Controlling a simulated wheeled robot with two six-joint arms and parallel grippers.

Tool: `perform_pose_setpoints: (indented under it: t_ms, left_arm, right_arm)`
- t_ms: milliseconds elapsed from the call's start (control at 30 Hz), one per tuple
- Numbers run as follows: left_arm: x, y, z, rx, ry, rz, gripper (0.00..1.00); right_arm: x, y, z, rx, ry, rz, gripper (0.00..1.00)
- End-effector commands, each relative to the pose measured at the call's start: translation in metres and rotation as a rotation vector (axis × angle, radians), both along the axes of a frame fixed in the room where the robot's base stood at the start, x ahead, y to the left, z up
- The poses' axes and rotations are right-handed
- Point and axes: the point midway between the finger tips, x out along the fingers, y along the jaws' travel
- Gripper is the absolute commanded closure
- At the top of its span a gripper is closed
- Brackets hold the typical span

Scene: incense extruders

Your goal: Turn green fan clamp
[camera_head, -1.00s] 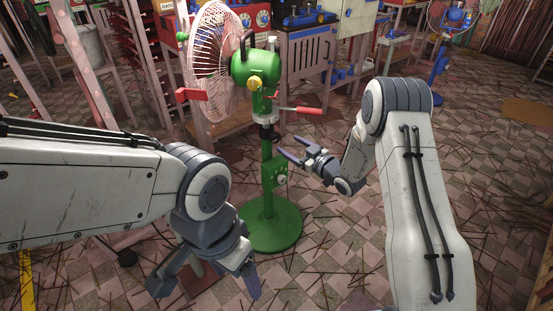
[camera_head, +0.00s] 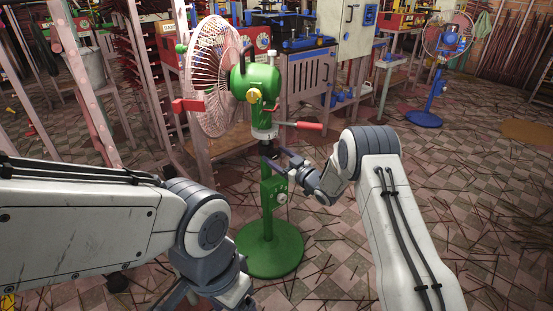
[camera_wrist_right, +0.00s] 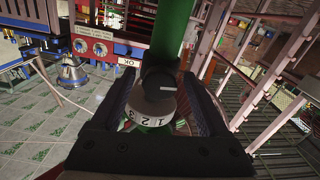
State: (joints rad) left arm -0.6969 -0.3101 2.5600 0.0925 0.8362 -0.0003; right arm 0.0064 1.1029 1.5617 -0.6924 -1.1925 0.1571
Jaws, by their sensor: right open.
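The green pedestal fan (camera_head: 262,80) stands in the middle of the head view, with its round base (camera_head: 270,250) on the floor. A dark clamp knob (camera_head: 267,149) sits on its pole below the motor; the right wrist view shows a black knob (camera_wrist_right: 160,84) with a white pointer line. Just below it there is a white numbered dial (camera_wrist_right: 152,112). My right gripper (camera_head: 273,156) is open, its jaws on either side of the knob and dial in the wrist view. Contact cannot be told. My left gripper (camera_head: 212,300) is low, spread open and partly cut off by the bottom edge.
A red-tipped handle (camera_head: 303,126) sticks out right of the fan, above my right gripper. A red handle (camera_head: 188,105) is on the left. Benches and racks (camera_head: 310,80) stand behind. A blue fan (camera_head: 428,110) stands at back right. Floor (camera_head: 480,190) at right is clear but for thin sticks.

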Motion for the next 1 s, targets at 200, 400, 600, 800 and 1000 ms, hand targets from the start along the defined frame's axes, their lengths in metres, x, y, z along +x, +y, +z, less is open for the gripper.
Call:
perform_pose_setpoints:
  t_ms: [200,400,600,800,1000]
  left_arm:
    - [0.0,0.0,0.0,0.0,0.0,0.0,0.2]
    - [0.0,0.0,0.0,0.0,0.0,0.0,0.2]
    - [0.0,0.0,0.0,0.0,0.0,0.0,0.2]
    - [0.0,0.0,0.004,0.0,0.0,0.0,0.2]
    - [0.0,0.0,0.014,0.0,0.0,0.0,0.2]
  right_arm:
    - [0.001,0.001,0.0,0.0,0.001,0.0,0.22]
    - [0.001,0.001,0.0,-0.001,0.001,0.0,0.8]
    - [0.001,0.001,0.0,0.002,0.002,0.0,1.0]
    - [0.001,0.001,0.001,0.035,0.025,0.001,1.0]
    - [0.0,0.002,0.002,0.124,0.091,0.001,1.0]
